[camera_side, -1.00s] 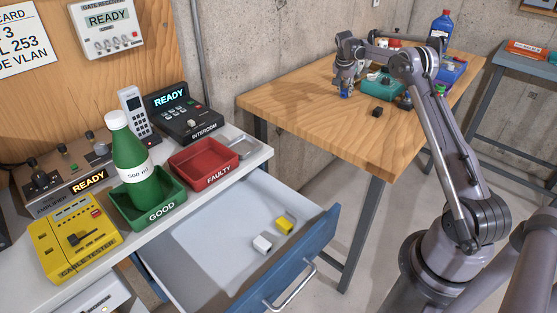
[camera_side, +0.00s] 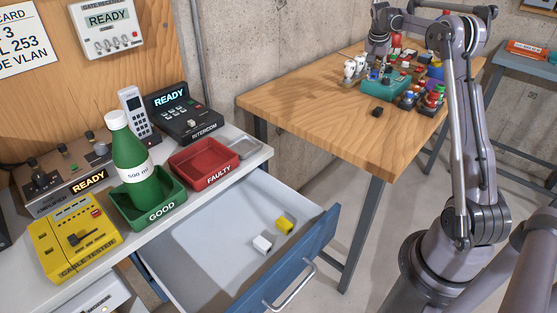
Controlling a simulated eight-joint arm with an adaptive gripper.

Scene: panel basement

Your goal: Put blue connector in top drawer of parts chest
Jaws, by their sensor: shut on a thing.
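My gripper (camera_side: 377,56) is above the back of the wooden table, shut on the blue connector. The connector is small and hard to make out at the fingertips, apart from the tabletop. The drawer (camera_side: 312,253), with a blue front and a metal handle, is pulled out under the white worktop at the lower middle. A white connector (camera_side: 262,244) and a yellow connector (camera_side: 285,226) lie on its pale floor.
The wooden table (camera_side: 300,105) holds a teal box (camera_side: 385,84), a small black block (camera_side: 377,111) and several bottles and parts. The white worktop carries a green GOOD tray (camera_side: 150,213) with a bottle and a red FAULTY tray (camera_side: 203,163). The space above the drawer is clear.

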